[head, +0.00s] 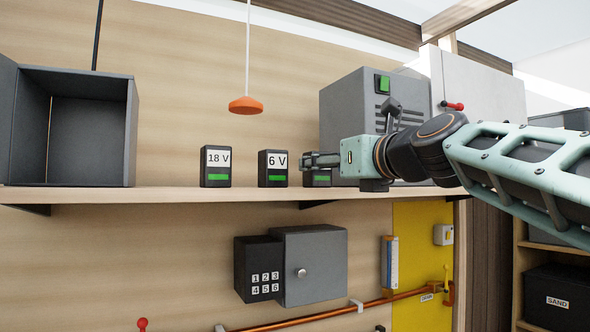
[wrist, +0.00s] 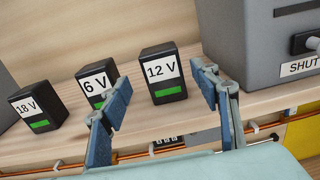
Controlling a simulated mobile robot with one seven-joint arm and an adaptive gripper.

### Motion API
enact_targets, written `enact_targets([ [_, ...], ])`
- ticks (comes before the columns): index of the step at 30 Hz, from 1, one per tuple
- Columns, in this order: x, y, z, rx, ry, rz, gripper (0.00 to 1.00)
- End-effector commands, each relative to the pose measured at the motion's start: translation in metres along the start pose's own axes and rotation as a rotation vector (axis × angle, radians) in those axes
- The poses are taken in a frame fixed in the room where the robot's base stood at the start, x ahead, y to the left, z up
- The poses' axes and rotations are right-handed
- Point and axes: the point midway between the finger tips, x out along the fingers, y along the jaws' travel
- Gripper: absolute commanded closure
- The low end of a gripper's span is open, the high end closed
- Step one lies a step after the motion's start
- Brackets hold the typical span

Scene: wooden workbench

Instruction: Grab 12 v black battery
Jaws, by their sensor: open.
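The black 12 V battery (wrist: 164,74) has a white label and a green bar. It stands upright on the wooden shelf, between and beyond the fingertips of my gripper (wrist: 163,88) in the wrist view. My gripper (head: 308,160) is open and empty. In the head view it covers most of the 12 V battery, and only its lower part with the green bar (head: 318,179) shows. The left finger overlaps the 6 V battery (wrist: 98,82) in the wrist view; I cannot tell whether they touch.
The 6 V battery (head: 273,168) and the 18 V battery (head: 216,166) stand to the left on the shelf (head: 150,195). An open grey box (head: 130,130) is at far left. A grey machine (head: 345,110) stands close on the right. An orange pull handle (head: 246,105) hangs above.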

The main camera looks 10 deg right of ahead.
Motion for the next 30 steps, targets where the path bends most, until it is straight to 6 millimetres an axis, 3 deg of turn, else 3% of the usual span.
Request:
enact_targets([
  [18,0.048,-0.003,0.000,-0.001,0.001,0.003,0.44],
  [30,0.052,-0.004,0.000,-0.001,0.000,0.001,0.45],
])
